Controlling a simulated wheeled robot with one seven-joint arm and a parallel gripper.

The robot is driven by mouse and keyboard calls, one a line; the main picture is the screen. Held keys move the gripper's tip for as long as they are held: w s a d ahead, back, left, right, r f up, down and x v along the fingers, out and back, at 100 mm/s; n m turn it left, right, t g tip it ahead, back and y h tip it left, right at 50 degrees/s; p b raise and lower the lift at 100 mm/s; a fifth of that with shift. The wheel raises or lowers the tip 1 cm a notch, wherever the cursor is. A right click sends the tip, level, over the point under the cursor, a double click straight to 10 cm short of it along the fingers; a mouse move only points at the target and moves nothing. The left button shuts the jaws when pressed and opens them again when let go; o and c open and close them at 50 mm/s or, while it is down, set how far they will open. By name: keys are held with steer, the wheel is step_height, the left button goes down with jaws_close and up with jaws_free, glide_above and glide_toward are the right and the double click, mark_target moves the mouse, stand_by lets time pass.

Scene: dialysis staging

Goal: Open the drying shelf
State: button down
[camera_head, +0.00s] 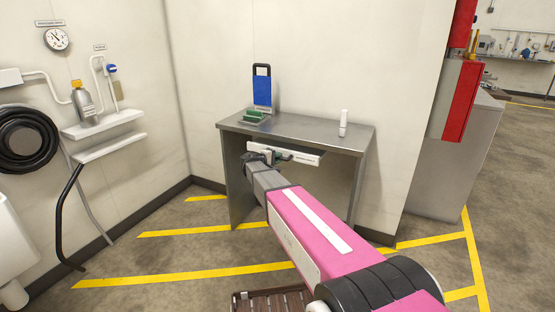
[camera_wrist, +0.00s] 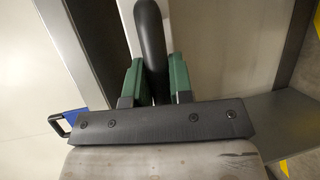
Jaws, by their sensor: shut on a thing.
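The drying shelf (camera_head: 312,158) has a white front and sits just under the top of the metal table. It looks close to the table's front edge; I cannot tell how far out it stands. My gripper (camera_head: 268,157) is at the left part of this front. In the wrist view, the green fingers of my gripper (camera_wrist: 156,76) are closed on both sides of a black bar handle (camera_wrist: 152,35). Part of the white shelf front (camera_wrist: 129,22) shows beside the handle. My arm hides some of the space below the shelf.
The metal table (camera_head: 345,138) carries a blue panel with a black handle (camera_head: 262,92), a green item (camera_head: 254,116) and a white cylinder (camera_head: 343,124). A wall ledge (camera_head: 104,123) is at the left. A red and grey cabinet (camera_head: 458,100) stands at the right.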

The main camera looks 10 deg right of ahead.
steer(key=s+a, duration=1.2)
steer(key=s, duration=0.5)
steer(key=shift+s+a, duration=0.15)
steer(key=shift+a, duration=0.1)
steer(key=c, duration=1)
jaws_free()
steer(key=shift+c, duration=0.2)
steer(key=v, duration=1)
steer(key=shift+s+a, duration=0.25)
steer(key=shift+a, duration=0.05)
steer(key=shift+r, duration=0.1)
